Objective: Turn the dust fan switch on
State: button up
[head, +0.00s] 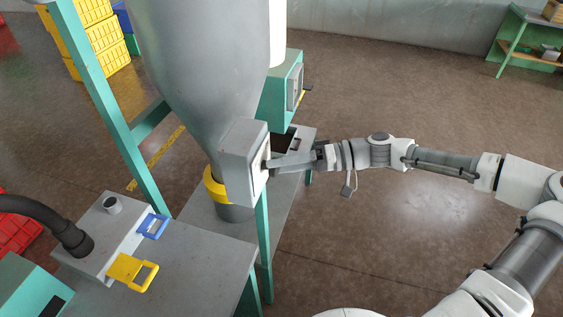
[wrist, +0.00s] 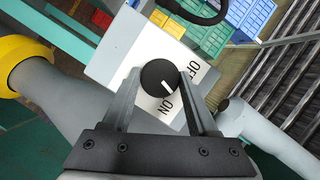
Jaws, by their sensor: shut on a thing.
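The dust fan switch is a pale box (head: 242,152) fixed beside the grey hopper cone; its white face (wrist: 115,62) fills the middle of the wrist view. A round black knob (wrist: 154,76) with a white pointer line sits on that face. ON is printed below the knob and OFF to its right. The pointer line slants to the lower right, between the two words. My gripper (wrist: 160,80) has one finger on each side of the knob and is shut on it. In the head view my gripper (head: 270,165) reaches the box's right face and hides the knob.
A grey hopper (head: 205,60) stands behind the box, with a yellow collar (head: 214,187) at its outlet. A green post (head: 108,100) and a grey bench (head: 190,262) with blue and yellow handles are to the left. The floor (head: 400,100) behind my arm is clear.

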jog(key=m+g+y, duration=0.1)
jog(key=m+y, duration=0.1)
jog(key=m, duration=0.2)
jog(key=shift+f+m+p, duration=0.15)
jog(key=shift+m+p, duration=0.25)
dwell(0.4)
jog(key=o, duration=1.3)
jog(key=shift+o, duration=0.2)
jog(key=d+b, duration=0.3)
jog(key=d, duration=1.4)
jog(key=shift+w+d, duration=0.2)
jog(key=shift+w, duration=0.2)
